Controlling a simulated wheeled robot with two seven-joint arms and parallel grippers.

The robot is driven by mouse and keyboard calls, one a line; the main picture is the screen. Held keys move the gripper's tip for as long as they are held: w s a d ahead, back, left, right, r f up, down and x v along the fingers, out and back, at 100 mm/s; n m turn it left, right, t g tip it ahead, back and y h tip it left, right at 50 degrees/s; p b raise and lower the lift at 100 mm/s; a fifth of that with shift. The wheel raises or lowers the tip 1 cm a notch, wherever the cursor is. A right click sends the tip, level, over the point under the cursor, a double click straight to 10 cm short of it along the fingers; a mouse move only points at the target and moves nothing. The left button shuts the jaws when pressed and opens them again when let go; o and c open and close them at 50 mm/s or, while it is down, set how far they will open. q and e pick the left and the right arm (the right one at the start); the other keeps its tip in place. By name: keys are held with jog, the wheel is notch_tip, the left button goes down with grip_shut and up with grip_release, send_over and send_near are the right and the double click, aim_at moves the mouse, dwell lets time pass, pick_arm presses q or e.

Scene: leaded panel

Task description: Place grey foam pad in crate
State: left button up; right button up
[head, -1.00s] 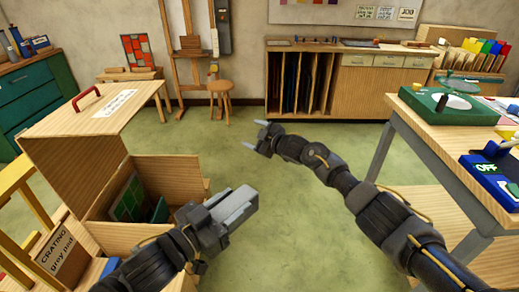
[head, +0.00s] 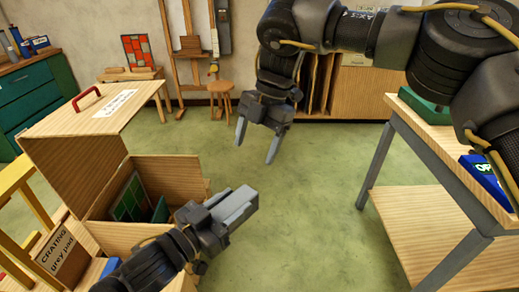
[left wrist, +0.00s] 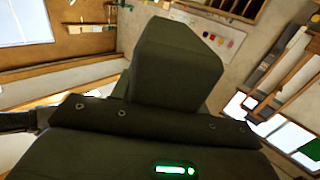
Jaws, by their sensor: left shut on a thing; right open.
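The grey foam pad (head: 236,206) is a light grey block held in my left gripper (head: 214,216), which is shut on it. The pad is in the air at the right side of the open wooden crate (head: 180,170), outside its opening as seen. In the left wrist view the pad (left wrist: 180,60) looks dark and stands up from the gripper. A green leaded panel (head: 130,203) stands tilted inside the crate. My left arm hides part of the crate's near right corner. My right gripper (head: 257,150) is open and empty, fingers pointing down above the floor.
The crate's hinged lid (head: 75,120) with a red handle stands raised at the left. A workbench (head: 420,140) stands at the right. The green floor (head: 320,220) between is clear.

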aim_at(248, 190)
pick_arm(q)
jog(key=shift+w, duration=0.15)
pick_arm(e)
jog(key=shift+m+g, duration=0.5)
jog(key=shift+g, duration=0.4)
jog(key=s+x, duration=0.1)
jog(key=x, duration=0.7)
jog(key=s+d+x, duration=0.1)
jog(key=x, duration=0.3)
jog(key=shift+s, duration=0.35)
jog(key=c, duration=1)
pick_arm(q)
jog(key=o, duration=1)
pick_arm(e)
jog(key=shift+c, duration=0.3)
pick_arm(q)
jog(key=shift+o, duration=0.2)
